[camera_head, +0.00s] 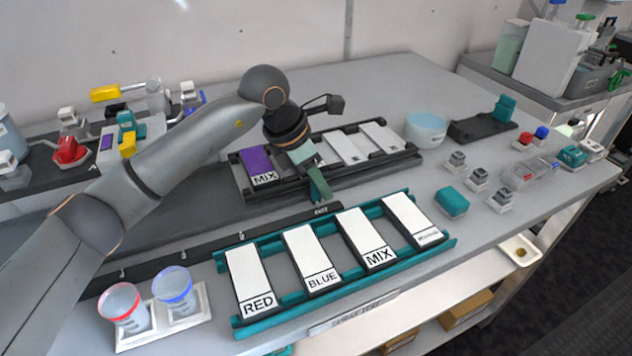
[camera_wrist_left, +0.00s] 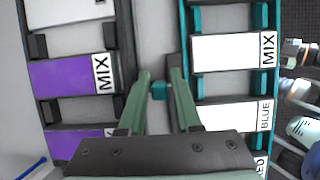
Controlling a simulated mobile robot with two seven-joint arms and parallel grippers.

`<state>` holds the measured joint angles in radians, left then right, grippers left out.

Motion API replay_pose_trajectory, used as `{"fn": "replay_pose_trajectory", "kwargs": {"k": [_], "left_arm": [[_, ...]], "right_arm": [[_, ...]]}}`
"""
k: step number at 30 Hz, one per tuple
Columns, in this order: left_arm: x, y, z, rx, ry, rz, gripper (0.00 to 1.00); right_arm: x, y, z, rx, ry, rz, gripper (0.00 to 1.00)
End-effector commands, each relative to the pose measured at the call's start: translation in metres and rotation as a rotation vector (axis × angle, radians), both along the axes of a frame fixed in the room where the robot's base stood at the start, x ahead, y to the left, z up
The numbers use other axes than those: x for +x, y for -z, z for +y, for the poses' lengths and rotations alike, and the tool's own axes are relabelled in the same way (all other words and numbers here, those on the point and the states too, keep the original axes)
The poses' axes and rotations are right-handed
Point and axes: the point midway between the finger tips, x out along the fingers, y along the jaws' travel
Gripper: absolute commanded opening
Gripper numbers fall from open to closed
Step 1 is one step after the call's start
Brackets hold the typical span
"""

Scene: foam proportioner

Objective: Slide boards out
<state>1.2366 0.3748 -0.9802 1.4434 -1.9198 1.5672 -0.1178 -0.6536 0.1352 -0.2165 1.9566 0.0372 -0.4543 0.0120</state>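A teal rack (camera_head: 290,305) at the front holds white boards labelled RED (camera_head: 248,275), BLUE (camera_head: 309,250) and MIX (camera_head: 365,232), plus a fourth (camera_head: 410,215) with small unreadable print. A dark rack (camera_head: 243,190) behind it holds a purple MIX board (camera_head: 258,163) and white boards (camera_head: 347,147). The left wrist view shows two purple boards (camera_wrist_left: 65,76); my arm partly hides this rack in the head view. My left gripper (camera_head: 318,188) points down over the gap between the racks. Its green fingers (camera_wrist_left: 160,78) are apart, with a small teal block (camera_wrist_left: 160,91) visible between them. My right gripper is not in view.
Two cups (camera_head: 122,303) stand in a white tray at the front left. A low dark rail (camera_head: 215,232) runs behind the teal rack. A pale blue tub (camera_head: 426,127), a teal block (camera_head: 452,201) and small weights (camera_head: 478,178) stand to the right. Lab items fill the back left.

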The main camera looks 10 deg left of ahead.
Motion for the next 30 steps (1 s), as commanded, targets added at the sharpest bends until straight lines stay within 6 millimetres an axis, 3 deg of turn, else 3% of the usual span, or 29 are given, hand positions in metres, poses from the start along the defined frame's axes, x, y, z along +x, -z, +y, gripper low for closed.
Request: {"fn": "replay_pose_trajectory", "kwargs": {"k": [5,15,30], "left_arm": [[0.0,0.001,0.001,0.003,-0.001,0.003,0.53],[-0.001,-0.005,0.005,0.005,-0.002,0.003,0.53],[-0.021,-0.095,0.036,0.004,-0.001,0.001,0.53]], "right_arm": [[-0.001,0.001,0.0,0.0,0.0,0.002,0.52],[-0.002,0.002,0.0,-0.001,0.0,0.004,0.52],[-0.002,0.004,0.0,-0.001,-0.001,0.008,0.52]]}}
